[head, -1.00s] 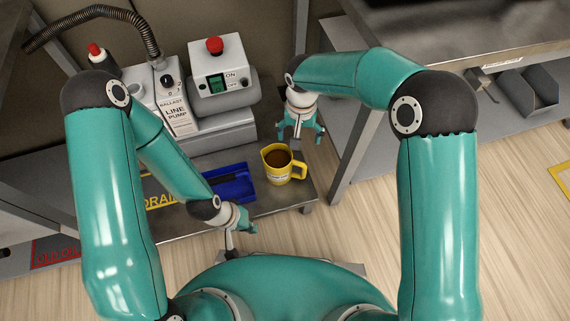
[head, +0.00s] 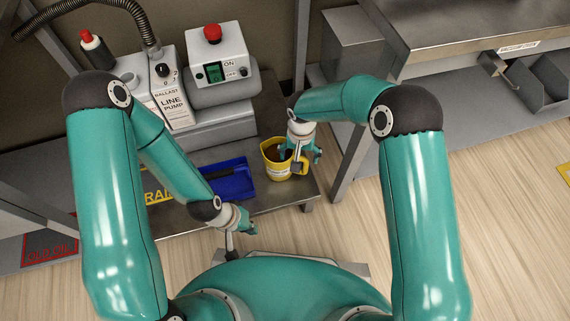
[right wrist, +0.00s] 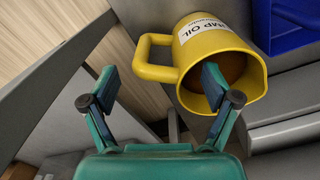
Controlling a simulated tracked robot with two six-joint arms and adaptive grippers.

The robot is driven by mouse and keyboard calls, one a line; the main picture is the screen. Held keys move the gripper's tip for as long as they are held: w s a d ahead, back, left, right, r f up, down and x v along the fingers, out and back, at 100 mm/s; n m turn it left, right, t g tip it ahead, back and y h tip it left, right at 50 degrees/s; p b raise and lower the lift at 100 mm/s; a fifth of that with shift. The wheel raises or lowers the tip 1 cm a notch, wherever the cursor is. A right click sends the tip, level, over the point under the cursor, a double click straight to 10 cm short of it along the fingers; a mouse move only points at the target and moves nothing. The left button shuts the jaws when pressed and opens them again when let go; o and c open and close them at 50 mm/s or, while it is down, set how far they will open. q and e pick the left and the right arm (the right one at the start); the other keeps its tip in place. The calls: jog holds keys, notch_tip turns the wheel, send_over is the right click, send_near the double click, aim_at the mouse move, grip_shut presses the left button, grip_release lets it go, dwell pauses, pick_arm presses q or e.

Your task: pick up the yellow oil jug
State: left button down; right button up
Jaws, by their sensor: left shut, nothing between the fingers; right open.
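The yellow oil jug (head: 274,162) stands upright on the grey bench near its right end, with dark oil inside. In the right wrist view the jug (right wrist: 240,45) shows its label, and its handle (right wrist: 142,58) lies between my right fingers, ahead of the tips. My right gripper (head: 302,156) is open beside the jug's handle side and partly covers the jug; in the right wrist view one finger of the right gripper (right wrist: 158,90) overlaps the jug's rim. I cannot tell whether they touch. My left gripper (head: 243,226) is shut and empty in front of the bench.
A blue tray (head: 232,186) lies left of the jug. The line pump (head: 172,100) and a box with a red button (head: 215,62) stand behind. A grey bench leg (head: 352,150) rises to the right of the jug.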

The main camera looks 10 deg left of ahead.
notch_tip(320, 180, down, 2)
jog(key=shift+f, duration=0.1)
grip_shut()
dwell(0.5)
